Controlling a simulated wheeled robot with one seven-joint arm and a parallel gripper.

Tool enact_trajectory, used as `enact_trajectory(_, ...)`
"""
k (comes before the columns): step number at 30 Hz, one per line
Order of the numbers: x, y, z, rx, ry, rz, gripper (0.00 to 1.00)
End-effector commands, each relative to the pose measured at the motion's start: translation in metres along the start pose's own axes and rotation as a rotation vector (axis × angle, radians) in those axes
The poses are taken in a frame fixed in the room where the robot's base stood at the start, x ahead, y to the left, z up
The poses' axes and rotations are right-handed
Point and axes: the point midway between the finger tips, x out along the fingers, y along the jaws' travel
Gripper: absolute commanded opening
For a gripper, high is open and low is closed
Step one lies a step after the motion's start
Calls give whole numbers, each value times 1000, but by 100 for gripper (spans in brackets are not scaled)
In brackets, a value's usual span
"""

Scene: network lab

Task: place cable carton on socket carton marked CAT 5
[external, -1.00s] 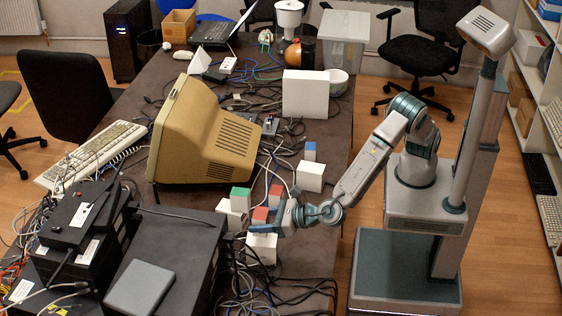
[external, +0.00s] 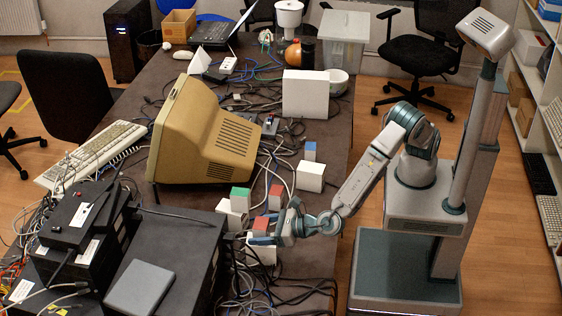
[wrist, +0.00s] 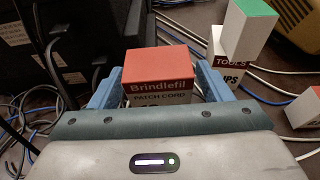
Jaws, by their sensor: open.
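The red-topped carton (external: 260,225), lettered "Brindlefil PATCH CORD" in the wrist view (wrist: 160,67), stands upright and appears to rest on a white carton (external: 266,252). My gripper (external: 264,238) is open around it, with one blue finger (wrist: 105,92) on its left and the other (wrist: 213,82) on its right. Small gaps seem to show beside the fingers. The lower print of the red-topped carton is hidden by my gripper. The white carton under it is mostly hidden, and no CAT 5 mark is legible.
A green-topped carton (external: 240,198) sits on a white carton (external: 231,216) to the left. Another red-topped box (external: 275,197) stands behind, and a blue-topped one (external: 310,151) by a white carton (external: 311,176). A black case (external: 180,258) stands left; loose cables lie around.

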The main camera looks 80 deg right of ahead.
Motion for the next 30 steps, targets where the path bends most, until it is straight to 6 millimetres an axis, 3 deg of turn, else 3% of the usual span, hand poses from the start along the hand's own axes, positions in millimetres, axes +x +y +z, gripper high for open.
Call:
enact_trajectory(5, -10, 1, 3, 0, 0, 2, 72)
enact_trajectory(19, -104, 1, 3, 0, 1, 3, 72)
enact_trajectory(24, -118, 0, 3, 0, 0, 1, 72)
enact_trajectory(30, -121, 0, 3, 0, 0, 0, 72)
